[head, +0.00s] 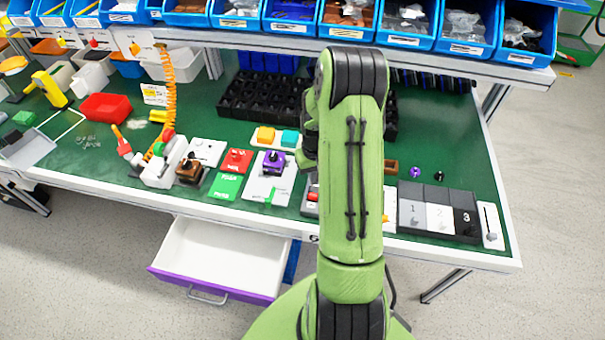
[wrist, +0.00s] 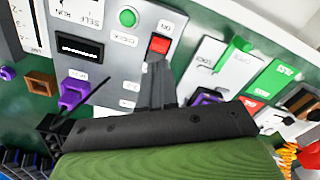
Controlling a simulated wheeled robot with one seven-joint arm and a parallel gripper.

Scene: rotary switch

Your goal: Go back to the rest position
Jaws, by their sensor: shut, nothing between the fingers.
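My green arm rises through the middle of the head view and hides most of my gripper there. In the wrist view my gripper (wrist: 158,68) shows as dark fingers, closed together and empty. Its tips appear just below a red square button (wrist: 159,44) on a grey panel (wrist: 110,40); I cannot tell whether they touch it. The rotary switch with a purple base and dark knob (head: 274,160) sits on a light plate left of my arm. In the wrist view, a purple part (wrist: 204,97) is partly hidden by my gripper.
The green workbench (head: 440,135) holds red and green blocks, numbered plates (head: 440,215) and a black grid tray (head: 262,95) at the back. Blue bins (head: 405,20) line the shelf above. A white drawer (head: 220,255) stands open below the front edge.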

